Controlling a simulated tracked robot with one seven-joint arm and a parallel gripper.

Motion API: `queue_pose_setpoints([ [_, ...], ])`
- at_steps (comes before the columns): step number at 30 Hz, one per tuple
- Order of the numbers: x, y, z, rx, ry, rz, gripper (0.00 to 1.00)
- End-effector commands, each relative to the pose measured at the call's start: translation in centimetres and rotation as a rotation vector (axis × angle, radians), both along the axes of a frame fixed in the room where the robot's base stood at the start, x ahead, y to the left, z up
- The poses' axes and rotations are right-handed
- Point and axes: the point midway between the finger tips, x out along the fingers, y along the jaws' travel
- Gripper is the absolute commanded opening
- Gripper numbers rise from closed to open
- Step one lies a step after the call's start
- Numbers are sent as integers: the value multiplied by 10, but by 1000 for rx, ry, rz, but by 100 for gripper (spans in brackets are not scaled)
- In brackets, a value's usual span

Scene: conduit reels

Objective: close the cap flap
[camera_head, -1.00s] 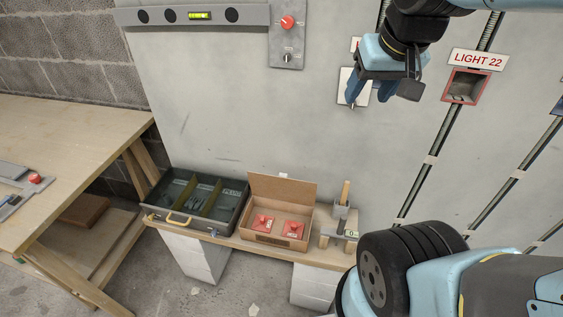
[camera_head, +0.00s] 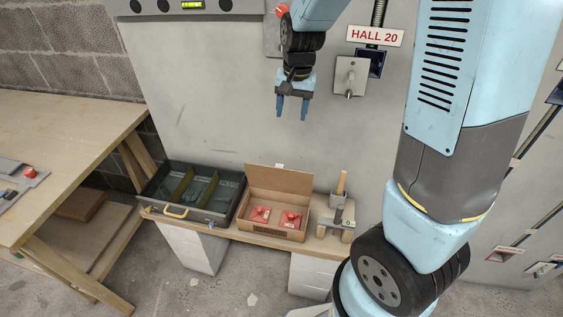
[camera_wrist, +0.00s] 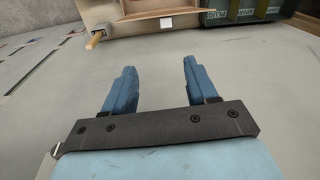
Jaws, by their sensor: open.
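The open cardboard carton (camera_head: 247,207) stands on the low plank shelf. Its brown flap (camera_head: 280,180) stands up along the back edge, tilted toward the wall. Two red parts (camera_head: 260,214) with white labels lie inside. I see no label naming a cap flap; this is the only plainly raised flap. My gripper (camera_head: 292,108) hangs above the carton, in front of the grey wall, fingers pointing down, open and empty. In the wrist view my two blue fingers (camera_wrist: 155,68) are apart with only grey wall between them, and part of the carton (camera_wrist: 130,10) shows beyond the tips.
A dark green toolbox (camera_head: 231,203) with dividers stands left of the carton. A wooden-handled tool (camera_head: 341,184) in a stand is at its right. The HALL 20 sign (camera_head: 375,36) and a grey switch plate (camera_head: 350,76) are right of my gripper. A workbench (camera_head: 70,130) is far left.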

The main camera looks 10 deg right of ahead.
Motion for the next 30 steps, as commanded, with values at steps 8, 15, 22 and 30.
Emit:
queue_pose_setpoints([
  [8,24,23,-65,-49,73,-63,57],
  [15,29,28,-84,-65,88,-82,57],
  [22,28,28,-108,-66,91,-83,57],
  [30,28,28,-153,-67,91,-84,57],
])
